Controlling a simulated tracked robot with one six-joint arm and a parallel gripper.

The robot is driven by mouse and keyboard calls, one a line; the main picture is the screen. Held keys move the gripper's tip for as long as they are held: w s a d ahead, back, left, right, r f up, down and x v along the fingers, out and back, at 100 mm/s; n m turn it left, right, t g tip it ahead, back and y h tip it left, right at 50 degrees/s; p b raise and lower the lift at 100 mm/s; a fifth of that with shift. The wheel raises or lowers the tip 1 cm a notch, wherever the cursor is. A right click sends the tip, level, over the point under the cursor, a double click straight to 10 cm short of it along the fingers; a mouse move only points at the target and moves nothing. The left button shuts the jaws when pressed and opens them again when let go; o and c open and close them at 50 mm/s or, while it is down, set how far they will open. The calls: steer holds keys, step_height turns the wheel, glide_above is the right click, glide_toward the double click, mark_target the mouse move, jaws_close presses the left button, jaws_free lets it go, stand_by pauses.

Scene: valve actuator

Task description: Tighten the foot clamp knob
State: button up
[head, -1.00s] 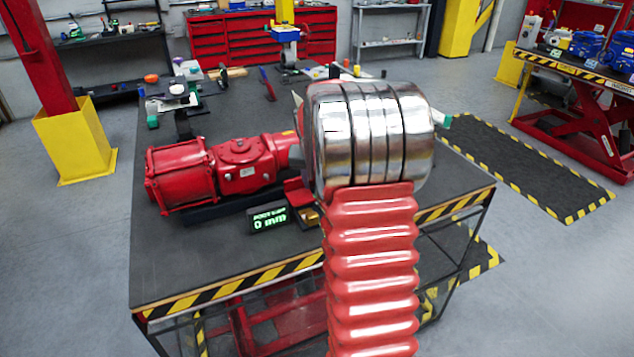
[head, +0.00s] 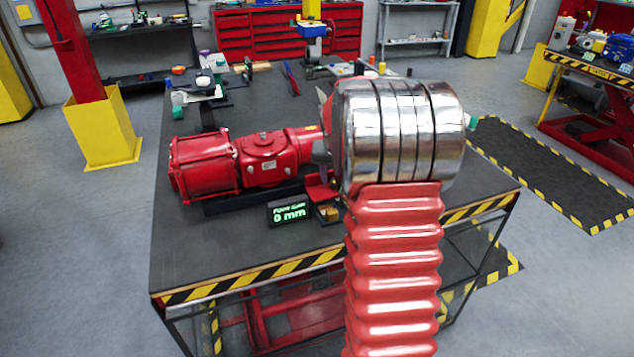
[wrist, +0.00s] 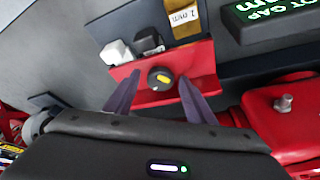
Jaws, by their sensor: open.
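The knob (wrist: 160,78) is small, round and black with a yellow mark, set on a red foot bracket (wrist: 192,72) in the wrist view. My gripper (wrist: 159,75) is open, with one purple-grey finger on each side of the knob. I cannot tell whether either finger touches it. In the head view the red bracket (head: 320,188) shows at the right end of the red actuator (head: 250,163), partly behind my arm. A foot gap display (head: 290,213) reads 0 mm in green.
A brass block marked 2 mm (wrist: 184,18), a white block (wrist: 117,52) and a black block (wrist: 148,40) sit beside the bracket.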

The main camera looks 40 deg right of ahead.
steer(key=shift+d+n+t, duration=0.1)
steer(key=shift+n+t, duration=0.2)
steer(key=shift+n, duration=0.5)
steer(key=shift+s+d+n+y, duration=0.1)
steer(key=shift+n+y, duration=0.5)
steer(key=shift+n, duration=0.6)
steer(key=shift+d+n+t+y, duration=0.2)
steer(key=shift+n+y, duration=0.3)
steer(key=shift+n, duration=0.8)
steer(key=shift+d+n+t+y, duration=0.1)
steer(key=shift+n+t+y, duration=0.3)
steer(key=shift+n, duration=0.9)
steer(key=v, duration=1.4)
steer(key=s+a+r, duration=0.1)
steer(key=s+a, duration=0.2)
steer(key=a, duration=1)
steer(key=s+a+r, duration=0.2)
steer(key=s+a, duration=0.2)
steer(key=a, duration=0.8)
steer(key=shift+a, duration=0.4)
